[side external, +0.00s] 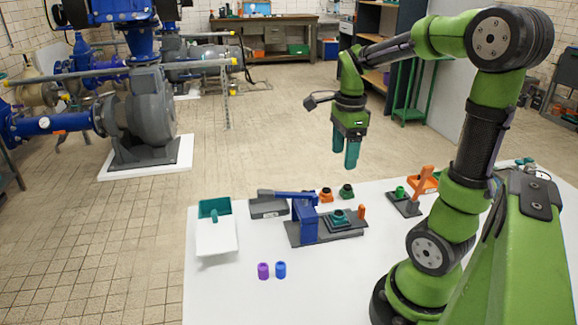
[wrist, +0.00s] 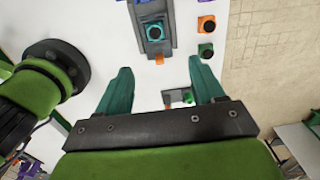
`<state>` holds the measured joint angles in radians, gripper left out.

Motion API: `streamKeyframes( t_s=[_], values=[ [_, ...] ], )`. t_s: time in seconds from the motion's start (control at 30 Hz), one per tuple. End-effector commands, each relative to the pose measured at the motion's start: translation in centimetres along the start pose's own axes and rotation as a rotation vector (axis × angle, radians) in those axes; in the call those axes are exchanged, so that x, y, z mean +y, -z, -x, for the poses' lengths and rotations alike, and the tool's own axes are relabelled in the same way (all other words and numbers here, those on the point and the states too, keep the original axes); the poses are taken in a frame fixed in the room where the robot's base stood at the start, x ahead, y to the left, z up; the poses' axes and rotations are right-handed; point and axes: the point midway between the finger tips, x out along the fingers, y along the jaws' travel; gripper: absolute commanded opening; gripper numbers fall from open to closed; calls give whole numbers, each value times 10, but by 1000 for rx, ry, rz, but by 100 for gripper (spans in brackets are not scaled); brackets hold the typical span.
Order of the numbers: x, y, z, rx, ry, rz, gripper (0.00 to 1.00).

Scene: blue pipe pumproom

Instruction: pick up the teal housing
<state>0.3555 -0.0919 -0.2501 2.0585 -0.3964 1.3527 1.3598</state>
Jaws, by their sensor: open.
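The teal housing (side external: 340,217) is a small square-based part with a round top. It sits on the dark plate of the blue press-like fixture (side external: 305,220) on the white table. In the wrist view a teal square part with a dark round centre (wrist: 155,32) shows at the top, on the grey plate. My gripper (side external: 345,163) has teal fingers pointing down and hangs well above the table, behind the fixture in the side view. In the wrist view my gripper (wrist: 160,72) is open, with nothing between its fingers.
An orange housing (side external: 326,195) and a dark green housing (side external: 346,191) stand behind the fixture. A teal-and-white tray (side external: 216,238) is at left. A grey stand with an orange upright (side external: 405,203) is at right.

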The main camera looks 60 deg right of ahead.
Motion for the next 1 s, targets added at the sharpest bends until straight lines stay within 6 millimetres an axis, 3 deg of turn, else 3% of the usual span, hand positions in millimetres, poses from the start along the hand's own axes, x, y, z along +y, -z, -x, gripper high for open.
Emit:
streamKeyframes(
  t_s=[0.1, 0.27, 0.7, 1.0],
  values=[
    [0, 3, 6, 16, -13, -186, 68],
    [4, 3, 1, 19, -26, -282, 68],
    [7, 4, -87, 20, -29, -285, 68],
    [7, 4, -114, 18, -24, -284, 68]
  ],
)
